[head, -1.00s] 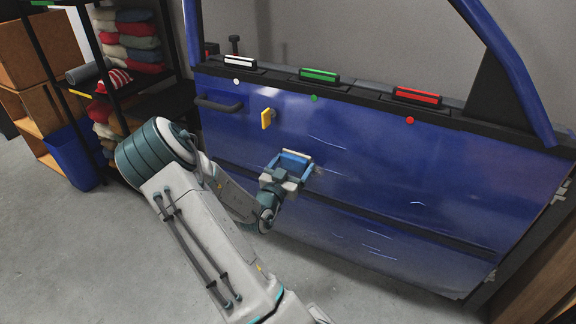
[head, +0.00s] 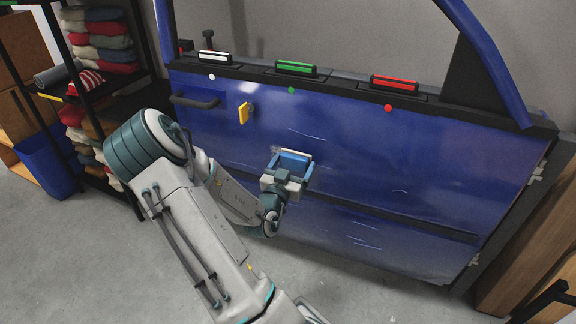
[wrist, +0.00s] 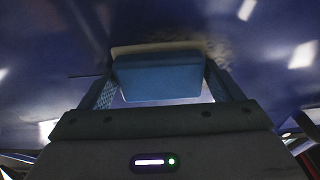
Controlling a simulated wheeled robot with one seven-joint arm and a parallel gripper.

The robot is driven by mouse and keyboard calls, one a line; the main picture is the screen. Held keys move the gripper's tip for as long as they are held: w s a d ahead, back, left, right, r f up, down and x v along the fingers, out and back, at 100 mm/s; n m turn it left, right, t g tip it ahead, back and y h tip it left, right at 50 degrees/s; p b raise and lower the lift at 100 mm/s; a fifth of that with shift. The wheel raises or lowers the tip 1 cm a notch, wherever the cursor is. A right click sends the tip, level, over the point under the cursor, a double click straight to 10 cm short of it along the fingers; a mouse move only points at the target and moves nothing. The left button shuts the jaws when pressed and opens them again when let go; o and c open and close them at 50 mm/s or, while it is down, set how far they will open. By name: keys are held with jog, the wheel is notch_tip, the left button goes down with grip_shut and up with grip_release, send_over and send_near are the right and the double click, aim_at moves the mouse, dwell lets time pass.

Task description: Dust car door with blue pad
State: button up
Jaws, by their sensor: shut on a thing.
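The blue car door (head: 350,150) stands upright in front of me, with pale scratch marks and hazy patches on its panel. My gripper (head: 290,167) is at the middle of the door panel and is shut on the blue pad (head: 294,156). In the wrist view, the blue pad (wrist: 158,75) sits between the two fingers. Its pale far edge lies close against the door surface (wrist: 60,55); I cannot tell for sure whether it touches. A pale dusty patch shows on the door just right of the pad.
White (head: 214,57), green (head: 295,68) and red (head: 394,84) pads sit on the door's top ledge, each above a matching dot. A yellow piece (head: 244,113) and a dark handle (head: 194,101) stick out from the door. Shelves with folded cloths (head: 103,40) and a blue bin (head: 47,163) stand left.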

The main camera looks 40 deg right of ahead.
aim_at(303, 167)
jog(key=shift+s+d+b, duration=0.3)
jog(key=shift+s+d, duration=0.05)
jog(key=shift+s, duration=0.4)
jog(key=shift+s+d+b, duration=0.25)
jog(key=shift+s+d, duration=0.05)
jog(key=shift+s, duration=0.45)
jog(key=shift+w, duration=0.2)
jog(key=shift+w+a, duration=0.75)
jog(key=shift+w, duration=0.85)
jog(key=shift+w+a, duration=0.7)
jog(key=shift+w, duration=0.85)
jog(key=shift+w+a, duration=0.75)
jog(key=shift+w, duration=0.85)
jog(key=shift+w+r, duration=0.1)
jog(key=shift+w, duration=0.1)
jog(key=shift+s+d+b, duration=0.55)
jog(key=shift+s+d, duration=0.2)
jog(key=shift+s, duration=0.95)
jog(key=shift+s+d+b, duration=0.6)
jog(key=shift+s+d, duration=0.1)
jog(key=shift+s, duration=0.95)
jog(key=shift+s+d+b, duration=0.55)
jog(key=shift+s+d, duration=0.2)
jog(key=shift+s, duration=1.05)
jog(key=shift+a+r, duration=0.1)
